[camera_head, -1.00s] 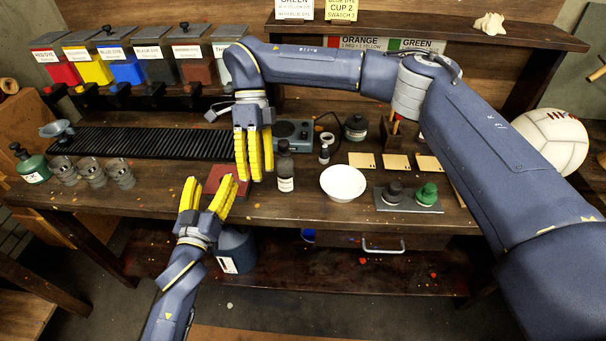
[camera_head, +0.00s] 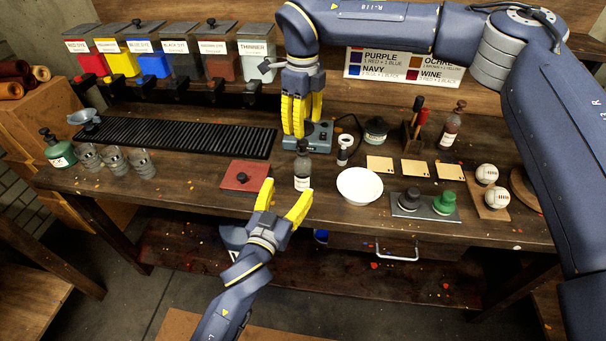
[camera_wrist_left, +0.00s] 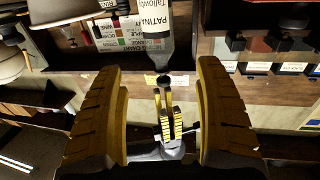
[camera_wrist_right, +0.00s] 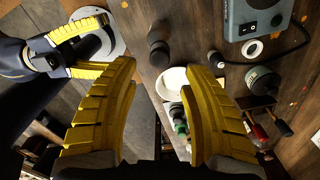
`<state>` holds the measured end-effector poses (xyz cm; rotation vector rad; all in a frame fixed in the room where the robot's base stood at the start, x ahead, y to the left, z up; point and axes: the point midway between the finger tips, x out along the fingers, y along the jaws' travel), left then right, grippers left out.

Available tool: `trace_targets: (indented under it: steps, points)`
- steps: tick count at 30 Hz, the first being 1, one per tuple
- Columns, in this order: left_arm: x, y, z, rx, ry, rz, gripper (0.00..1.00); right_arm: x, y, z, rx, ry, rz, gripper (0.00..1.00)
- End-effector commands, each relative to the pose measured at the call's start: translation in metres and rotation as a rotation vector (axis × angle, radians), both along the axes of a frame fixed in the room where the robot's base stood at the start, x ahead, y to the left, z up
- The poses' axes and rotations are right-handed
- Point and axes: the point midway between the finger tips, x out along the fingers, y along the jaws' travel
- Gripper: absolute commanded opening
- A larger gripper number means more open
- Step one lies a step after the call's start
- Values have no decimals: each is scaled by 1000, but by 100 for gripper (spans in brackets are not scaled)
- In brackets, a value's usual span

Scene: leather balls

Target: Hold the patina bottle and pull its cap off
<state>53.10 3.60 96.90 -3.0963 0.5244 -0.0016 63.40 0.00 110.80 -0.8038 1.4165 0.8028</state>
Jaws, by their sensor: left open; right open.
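The patina bottle (camera_head: 303,172) stands upright on the bench, dark grey with a pale label and a black cap (camera_head: 302,146). In the left wrist view the bottle (camera_wrist_left: 156,32), labelled PATINA, appears inverted beyond the open fingers. In the right wrist view the bottle (camera_wrist_right: 160,54) shows from above, ahead of the open fingers. My left gripper (camera_head: 287,196) is open and empty, low at the bench's front, just short of the bottle. My right gripper (camera_head: 300,130) is open and empty, pointing down near the cap; contact cannot be told.
A white bowl (camera_head: 360,187) stands close right of the bottle. A red plate with a black knob (camera_head: 243,177) lies to its left. Stoppers on a grey plate (camera_head: 425,208) and two balls (camera_head: 488,174) lie farther right.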

Motion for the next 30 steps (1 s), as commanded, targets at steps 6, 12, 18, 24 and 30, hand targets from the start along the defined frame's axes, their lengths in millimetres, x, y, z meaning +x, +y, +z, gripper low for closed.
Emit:
trace_targets:
  steps: [6, 12, 18, 24, 30]
  points:
    - [36, -13, 0, 0, -1, 0, 72, 0, 0, 0, 1, 1, 0, 47]
    - [65, -22, 0, 0, -1, 1, 72, 0, 0, 0, 1, 1, 0, 47]
    - [87, -30, 0, -1, 0, 1, 72, 0, 0, 0, 1, 1, 0, 47]
    - [99, -35, 0, -1, 0, 0, 72, 0, 0, 0, 1, 1, 0, 47]
    - [103, -36, 0, -2, 0, 0, 72, 0, 0, 0, 1, 1, 0, 47]
